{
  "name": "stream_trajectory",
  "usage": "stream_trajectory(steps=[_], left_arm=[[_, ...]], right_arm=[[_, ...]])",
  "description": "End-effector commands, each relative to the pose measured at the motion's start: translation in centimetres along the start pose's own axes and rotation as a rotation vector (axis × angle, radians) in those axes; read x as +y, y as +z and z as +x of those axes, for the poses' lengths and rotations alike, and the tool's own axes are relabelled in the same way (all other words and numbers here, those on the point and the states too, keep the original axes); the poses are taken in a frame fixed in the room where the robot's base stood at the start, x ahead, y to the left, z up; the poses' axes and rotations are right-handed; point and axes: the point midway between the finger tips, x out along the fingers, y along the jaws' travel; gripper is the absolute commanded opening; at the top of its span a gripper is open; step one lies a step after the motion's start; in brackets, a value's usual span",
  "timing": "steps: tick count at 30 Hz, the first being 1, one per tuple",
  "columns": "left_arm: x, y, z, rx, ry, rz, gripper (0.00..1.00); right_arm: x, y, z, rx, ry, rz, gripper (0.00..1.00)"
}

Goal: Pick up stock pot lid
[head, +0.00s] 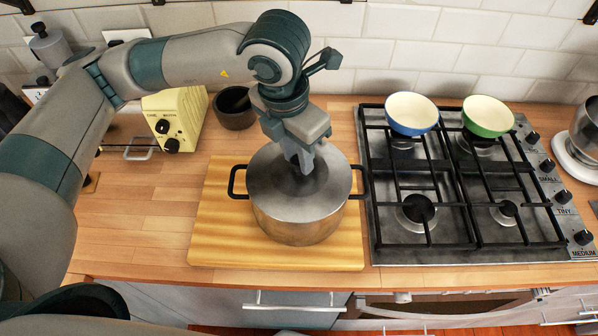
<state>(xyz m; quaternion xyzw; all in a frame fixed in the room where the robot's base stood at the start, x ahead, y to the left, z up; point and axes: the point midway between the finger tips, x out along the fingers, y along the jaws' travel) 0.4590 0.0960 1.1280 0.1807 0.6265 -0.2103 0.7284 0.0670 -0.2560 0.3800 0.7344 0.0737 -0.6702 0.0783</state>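The stock pot (300,222) is steel with two black side handles and stands on a light wooden board. Its steel lid (277,200) lies on top of the pot. My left gripper (303,170) points down at the middle of the lid, and its fingertips are at or very close to the lid's centre. The gripper body hides the top of the fingers, and any lid knob is hidden. I cannot tell whether the fingers are closed on it. My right gripper is not in view.
The cutting board (215,240) lies under the pot. A gas hob (470,235) is to the right, with a blue bowl (411,113) and a green bowl (487,116) on it. A yellow toaster (175,118) and a dark mortar (232,117) stand behind left. The counter at left front is clear.

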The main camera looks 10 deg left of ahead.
Motion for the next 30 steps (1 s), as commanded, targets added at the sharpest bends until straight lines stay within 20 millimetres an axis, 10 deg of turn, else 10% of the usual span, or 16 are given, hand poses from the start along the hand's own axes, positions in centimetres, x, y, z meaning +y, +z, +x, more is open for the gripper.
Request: stream_trajectory(steps=[17,30], left_arm=[[0.0,0.1,-0.4,-0.002,0.0,-0.001,0.0],[-2.1,1.4,-4.8,-0.004,0.0,0.005,0.0]], right_arm=[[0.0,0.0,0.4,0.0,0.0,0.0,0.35],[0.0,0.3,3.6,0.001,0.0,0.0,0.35]])
